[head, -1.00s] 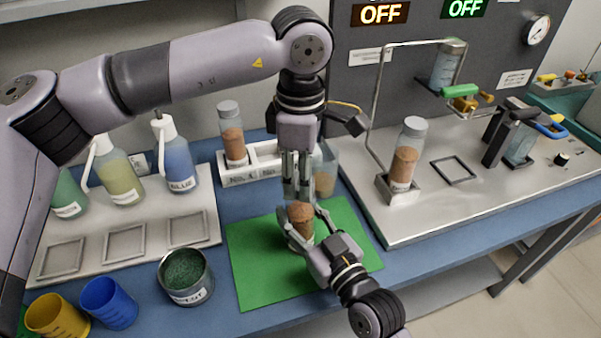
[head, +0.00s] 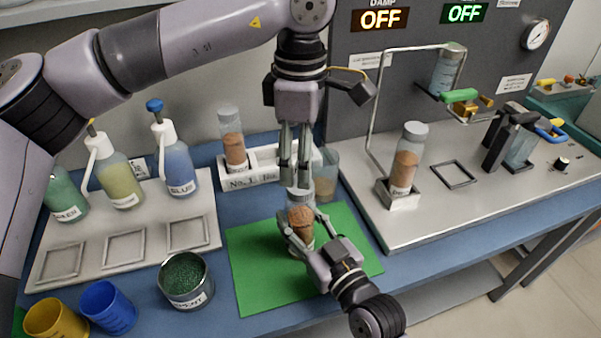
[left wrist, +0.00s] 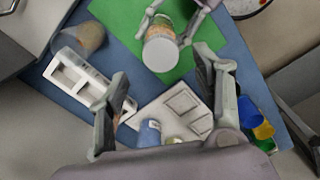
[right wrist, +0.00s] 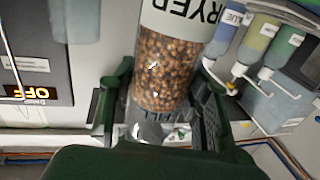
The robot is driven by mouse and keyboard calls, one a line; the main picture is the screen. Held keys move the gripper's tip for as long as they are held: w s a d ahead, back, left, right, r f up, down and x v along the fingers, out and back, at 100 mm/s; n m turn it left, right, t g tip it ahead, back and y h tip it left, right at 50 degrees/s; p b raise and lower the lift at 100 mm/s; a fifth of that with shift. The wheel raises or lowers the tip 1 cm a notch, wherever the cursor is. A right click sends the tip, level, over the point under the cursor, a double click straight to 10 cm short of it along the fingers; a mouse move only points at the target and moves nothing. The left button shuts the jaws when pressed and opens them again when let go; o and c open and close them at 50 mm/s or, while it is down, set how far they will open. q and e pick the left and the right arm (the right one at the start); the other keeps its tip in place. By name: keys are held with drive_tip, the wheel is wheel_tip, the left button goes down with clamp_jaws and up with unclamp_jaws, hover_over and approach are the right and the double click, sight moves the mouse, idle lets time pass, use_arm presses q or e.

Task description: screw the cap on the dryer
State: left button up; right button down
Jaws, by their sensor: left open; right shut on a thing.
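The dryer (head: 301,231) is a clear jar of brown grains, standing upright over the green mat (head: 262,279). My right gripper (head: 304,226) is shut around its side. In the right wrist view, the jar's grains (right wrist: 158,70) and part of its label show between the fingers. The grey-white round cap (left wrist: 161,55) covers the jar's top in the left wrist view; whether it is fully tightened I cannot tell. My left gripper (head: 294,182) is open, pointing down just above the cap, with its fingers apart in the left wrist view (left wrist: 168,100).
A white rack (head: 238,183) with one jar stands behind, beside a clear beaker (head: 327,177). Another grain-filled jar (head: 405,165) stands in a metal holder at right. Bottles (head: 175,160), a dark-green-filled bowl (head: 187,291), and yellow and blue cups (head: 107,306) are at left.

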use_arm(q)
wheel_tip(320, 180, up, 7)
drive_tip(key=shift+f, duration=0.15)
use_arm(e)
drive_tip(key=c, duration=0.8)
unclamp_jaws()
drive_tip(key=shift+s, duration=0.1)
drive_tip(key=v, duration=1.2)
